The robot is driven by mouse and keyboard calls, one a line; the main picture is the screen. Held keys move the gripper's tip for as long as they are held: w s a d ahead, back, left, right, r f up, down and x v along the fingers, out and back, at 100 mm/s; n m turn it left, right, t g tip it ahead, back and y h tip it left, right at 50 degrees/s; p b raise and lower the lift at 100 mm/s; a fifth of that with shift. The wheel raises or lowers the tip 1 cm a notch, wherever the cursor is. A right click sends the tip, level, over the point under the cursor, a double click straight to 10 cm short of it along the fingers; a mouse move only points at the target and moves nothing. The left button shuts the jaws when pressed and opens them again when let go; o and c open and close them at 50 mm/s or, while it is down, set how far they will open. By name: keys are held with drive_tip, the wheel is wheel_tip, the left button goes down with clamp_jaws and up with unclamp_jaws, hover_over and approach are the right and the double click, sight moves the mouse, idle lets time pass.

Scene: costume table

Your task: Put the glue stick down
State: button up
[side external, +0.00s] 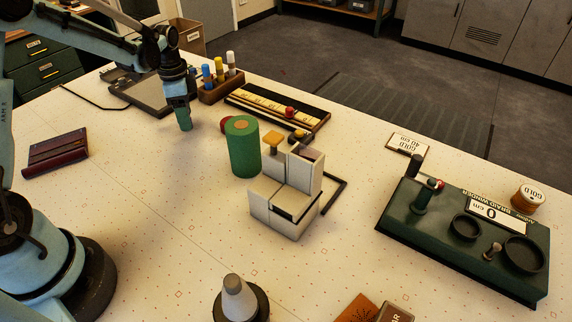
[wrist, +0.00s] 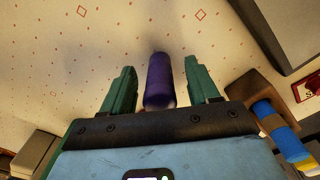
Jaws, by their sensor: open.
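My gripper (side external: 185,118) points down at the back left of the table, left of the wooden holder. In the wrist view its two green fingers (wrist: 159,66) are spread. A purple cylinder (wrist: 158,82), which looks like the glue stick, stands between them with a visible gap on each side. Its lower end seems to be at the pale table top, but I cannot tell for certain that it touches. In the side view the stick is hidden by the fingers.
A wooden holder (side external: 222,90) with several capped sticks is close on the right. A grey flat device (side external: 146,92) lies behind left. A green cylinder (side external: 241,150) and a pale block-like unit (side external: 283,212) stand to the front right. The table in front of my gripper is clear.

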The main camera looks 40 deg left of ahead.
drive_tip(key=shift+f, duration=0.15)
clamp_jaws()
idle(0.4)
